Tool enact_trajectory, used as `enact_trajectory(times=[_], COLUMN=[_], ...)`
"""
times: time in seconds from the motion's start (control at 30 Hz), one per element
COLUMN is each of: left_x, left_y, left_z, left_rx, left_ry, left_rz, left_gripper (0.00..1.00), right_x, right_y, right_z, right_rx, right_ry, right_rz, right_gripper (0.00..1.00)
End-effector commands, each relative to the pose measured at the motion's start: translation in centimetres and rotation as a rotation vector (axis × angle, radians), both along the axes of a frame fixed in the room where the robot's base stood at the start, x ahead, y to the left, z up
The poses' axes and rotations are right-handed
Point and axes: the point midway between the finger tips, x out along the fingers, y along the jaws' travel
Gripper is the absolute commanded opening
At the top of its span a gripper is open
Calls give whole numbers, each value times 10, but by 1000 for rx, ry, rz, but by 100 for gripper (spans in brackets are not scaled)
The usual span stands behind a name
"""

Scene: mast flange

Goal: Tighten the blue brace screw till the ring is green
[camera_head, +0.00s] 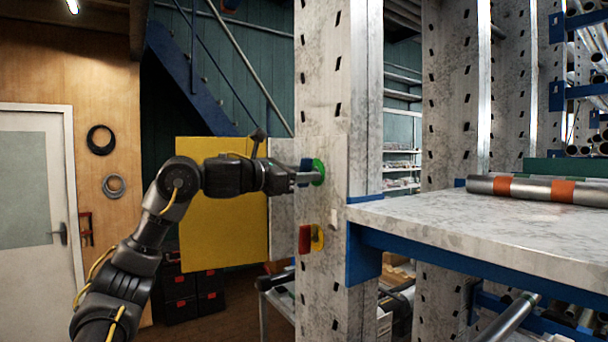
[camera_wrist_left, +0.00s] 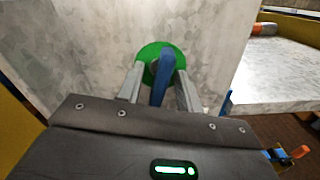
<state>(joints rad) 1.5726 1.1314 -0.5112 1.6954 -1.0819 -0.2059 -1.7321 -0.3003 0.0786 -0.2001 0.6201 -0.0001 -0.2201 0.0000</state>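The blue brace screw (camera_head: 306,164) sits on the face of the grey metal upright (camera_head: 322,85). The ring (camera_head: 319,166) around it is green, and it also shows green in the left wrist view (camera_wrist_left: 151,54). My left gripper (camera_head: 298,178) is at the screw. In the left wrist view its two fingers stand apart on either side of the screw's blue handle (camera_wrist_left: 164,76), with a visible gap on the left side; contact on the right side is unclear. My right gripper is in neither view.
A red handle (camera_head: 305,239) with a yellow plate (camera_head: 318,238) is on the upright below the screw. A grey shelf (camera_head: 470,222) with a banded metal tube (camera_head: 540,190) juts out to the right. A yellow panel (camera_head: 222,220) stands behind my left arm.

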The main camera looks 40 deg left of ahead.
Motion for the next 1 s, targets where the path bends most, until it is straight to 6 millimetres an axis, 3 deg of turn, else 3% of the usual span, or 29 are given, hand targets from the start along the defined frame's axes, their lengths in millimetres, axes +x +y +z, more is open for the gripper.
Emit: enact_trajectory(times=[0.47, 1.0], left_x=[-45, -47], left_y=[14, 14], left_z=[0, 0], left_rx=[0, -1], left_ry=[0, 0], left_rz=[1, 0], left_gripper=[36, 36], right_x=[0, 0], right_y=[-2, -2], right_z=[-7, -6], right_rx=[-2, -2], right_ry=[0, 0], right_rz=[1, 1], right_gripper=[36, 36])
